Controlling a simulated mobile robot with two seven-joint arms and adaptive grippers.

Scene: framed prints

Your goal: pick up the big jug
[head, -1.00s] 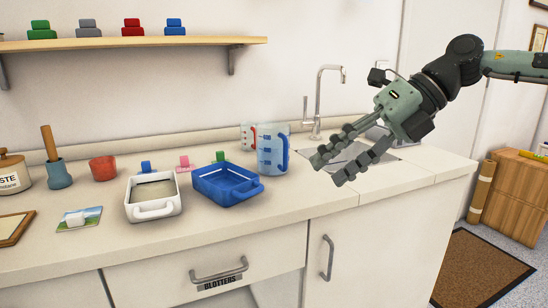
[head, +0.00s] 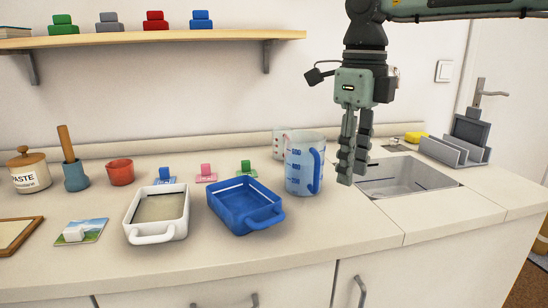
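The big jug (head: 300,168) is clear with blue markings and a blue handle on its right side. It stands upright on the counter, right of the blue tray. A smaller clear jug (head: 278,146) stands behind it, mostly hidden. My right gripper (head: 351,178) hangs fingers down just right of the big jug's handle, in front of the sink. Its two fingers show side by side with a narrow gap, seen obliquely, and nothing is between them. It looks apart from the jug. My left gripper is out of view.
A blue tray (head: 240,207) and a white tray (head: 152,222) stand left of the jug. The counter in front of the jug is clear.

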